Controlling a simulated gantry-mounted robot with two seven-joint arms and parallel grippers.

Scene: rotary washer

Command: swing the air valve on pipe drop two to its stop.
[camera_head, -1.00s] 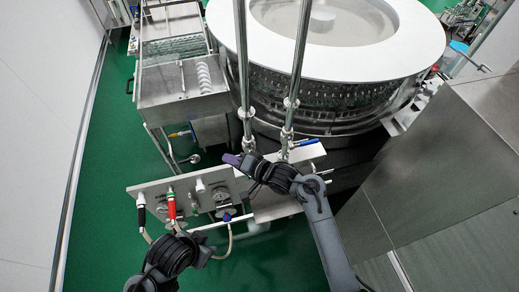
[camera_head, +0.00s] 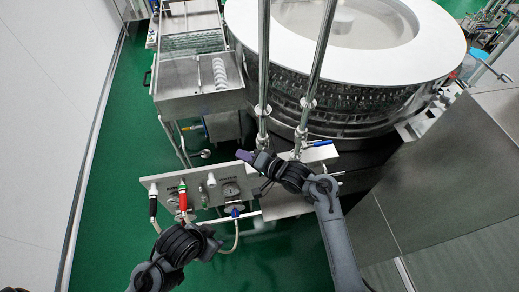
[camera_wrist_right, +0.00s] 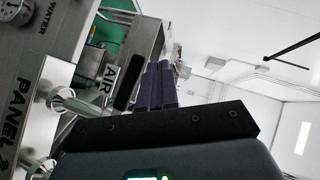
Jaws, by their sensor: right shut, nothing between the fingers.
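Two upright metal pipes stand in front of the washer in the head view, a left pipe (camera_head: 264,60) and a right pipe (camera_head: 318,70). A blue lever (camera_head: 320,143) sticks out to the right at the foot of the right pipe. My right gripper (camera_head: 245,155) is shut and empty, its purple fingertips just left of the left pipe's foot. In the right wrist view its fingers (camera_wrist_right: 160,85) stand together, beside a dark elongated piece (camera_wrist_right: 126,82) and an "AIR" label (camera_wrist_right: 108,76). I cannot tell whether that piece is a valve handle. My left gripper's fingers do not show.
A panel with a gauge (camera_head: 231,189), a red-handled hose (camera_head: 183,195) and a black-handled hose (camera_head: 153,200) is left of my right gripper. A "PANEL 2" plate (camera_wrist_right: 20,118) and knob (camera_wrist_right: 62,100) are close in the wrist view. The round washer (camera_head: 440,50) stands behind.

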